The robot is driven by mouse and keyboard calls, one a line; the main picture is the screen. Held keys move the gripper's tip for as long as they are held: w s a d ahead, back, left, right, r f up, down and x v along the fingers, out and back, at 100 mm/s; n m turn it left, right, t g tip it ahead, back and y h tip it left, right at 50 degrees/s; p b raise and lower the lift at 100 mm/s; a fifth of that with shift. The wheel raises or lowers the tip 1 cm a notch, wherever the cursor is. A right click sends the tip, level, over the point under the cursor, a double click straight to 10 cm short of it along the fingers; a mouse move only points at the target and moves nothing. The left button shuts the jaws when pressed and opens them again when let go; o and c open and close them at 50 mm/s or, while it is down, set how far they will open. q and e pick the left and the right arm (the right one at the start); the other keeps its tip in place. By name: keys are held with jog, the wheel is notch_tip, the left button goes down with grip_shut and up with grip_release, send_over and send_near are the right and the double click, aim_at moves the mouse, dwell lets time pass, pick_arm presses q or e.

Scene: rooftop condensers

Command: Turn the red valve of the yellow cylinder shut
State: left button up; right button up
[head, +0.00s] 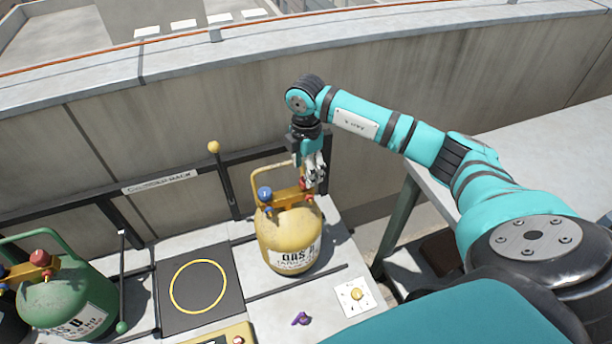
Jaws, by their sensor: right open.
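The yellow cylinder (288,240) stands upright on the light platform, left of the picture's middle. It has a blue valve (265,193) on its left and a red valve (306,184) on its right, under a yellow handle frame. My right gripper (314,178) points down over the right side of the cylinder's top, at the red valve. Its fingers are open and partly cover the red valve; whether they touch it I cannot tell. My left gripper is not in view.
A green cylinder (68,300) with its own red valve stands at the lower left. A black mat with a yellow ring (198,287) lies between the cylinders. A purple item (300,319) and a white plate with a yellow knob (355,296) lie in front. A concrete wall (190,105) runs behind.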

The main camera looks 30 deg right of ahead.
notch_tip(320, 180, up, 8)
jog(key=shift+r, duration=0.2)
dwell(0.6)
